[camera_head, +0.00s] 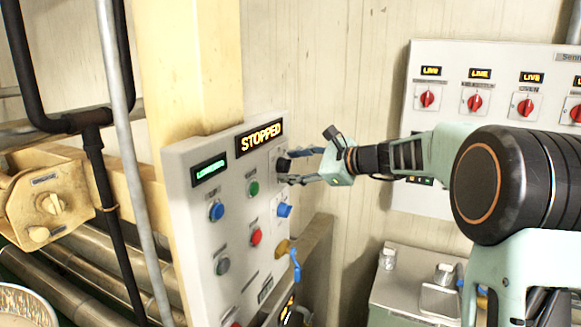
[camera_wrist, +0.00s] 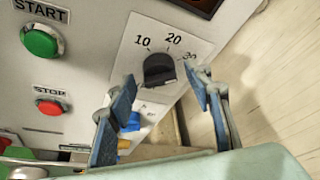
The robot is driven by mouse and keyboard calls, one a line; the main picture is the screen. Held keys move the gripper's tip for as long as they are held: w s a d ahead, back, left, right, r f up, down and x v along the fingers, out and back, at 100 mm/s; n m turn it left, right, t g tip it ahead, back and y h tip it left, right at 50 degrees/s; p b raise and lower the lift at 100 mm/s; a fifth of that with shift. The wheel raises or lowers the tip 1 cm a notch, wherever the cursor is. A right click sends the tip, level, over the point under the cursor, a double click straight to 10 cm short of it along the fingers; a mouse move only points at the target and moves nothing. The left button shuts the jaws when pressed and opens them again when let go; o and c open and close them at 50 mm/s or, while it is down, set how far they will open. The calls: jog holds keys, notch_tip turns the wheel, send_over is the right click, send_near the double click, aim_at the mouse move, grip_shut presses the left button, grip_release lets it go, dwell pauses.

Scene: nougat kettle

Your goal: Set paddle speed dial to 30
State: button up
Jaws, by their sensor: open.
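The paddle speed dial is a black knob (camera_wrist: 160,69) on a pale plate marked 10, 20 and 30 in the wrist view. I cannot tell for sure which mark the knob points to. In the head view the dial (camera_head: 282,164) is at the upper right edge of the control panel (camera_head: 186,165), seen at a steep angle. My gripper (camera_wrist: 161,78) is open, its blue-padded fingers to the left and right of the knob with gaps showing. In the head view my gripper (camera_head: 291,167) is close to the panel face.
A green START button (camera_wrist: 40,40) and a red STOP button (camera_wrist: 50,106) are left of the dial. A blue knob (camera_head: 284,210) is below it. The panel display reads STOPPED (camera_head: 259,136). A second panel (camera_head: 500,110) with red switches stands behind my arm.

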jog(key=v, duration=1.1)
jog(key=shift+s+r, duration=0.1)
